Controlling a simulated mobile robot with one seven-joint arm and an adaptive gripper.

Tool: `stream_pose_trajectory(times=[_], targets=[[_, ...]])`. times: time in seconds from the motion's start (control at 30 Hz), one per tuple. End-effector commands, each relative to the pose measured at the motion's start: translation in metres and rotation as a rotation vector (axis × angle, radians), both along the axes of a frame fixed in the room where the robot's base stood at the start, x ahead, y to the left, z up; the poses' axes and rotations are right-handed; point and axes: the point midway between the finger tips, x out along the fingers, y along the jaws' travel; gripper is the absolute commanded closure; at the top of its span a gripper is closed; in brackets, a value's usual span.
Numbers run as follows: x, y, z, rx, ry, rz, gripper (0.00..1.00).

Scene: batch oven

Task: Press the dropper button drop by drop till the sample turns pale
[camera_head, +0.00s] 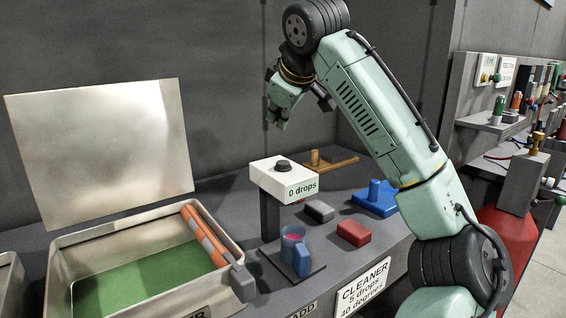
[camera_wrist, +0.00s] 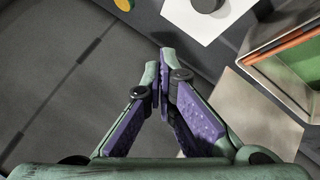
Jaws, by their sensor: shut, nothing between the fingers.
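The dropper is a white box (camera_head: 285,177) on a dark post, with a dark round button (camera_head: 283,165) on top and a front label reading "0 drops". The sample, a small blue-tinted cup (camera_head: 291,245) with pink-purple liquid, stands below it on a dark base plate. My gripper (camera_head: 281,124) is above and behind the dropper box, apart from the button. In the wrist view my gripper (camera_wrist: 160,85) has its fingertips together with nothing between them. The white box (camera_wrist: 205,15) and its button (camera_wrist: 207,4) show at the top of that view.
A grey block (camera_head: 319,211), a red block (camera_head: 354,233), a blue holder (camera_head: 375,205) and a wooden stand (camera_head: 330,162) are right of the dropper. A sign (camera_head: 363,287) reads "CLEANER 5 drops 40 degrees".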

Motion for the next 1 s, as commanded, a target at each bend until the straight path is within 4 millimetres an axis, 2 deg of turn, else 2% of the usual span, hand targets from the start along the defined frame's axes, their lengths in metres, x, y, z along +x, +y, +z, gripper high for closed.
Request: stream_pose_trajectory(times=[0.27, 0.4, 1.0], targets=[[0.0, 0.0, -0.044, 0.0, 0.0, 0.002, 1.0], [0.0, 0.0, -0.055, 0.001, 0.0, 0.001, 1.0], [0.0, 0.0, -0.059, 0.0, -0.002, 0.001, 1.0]])
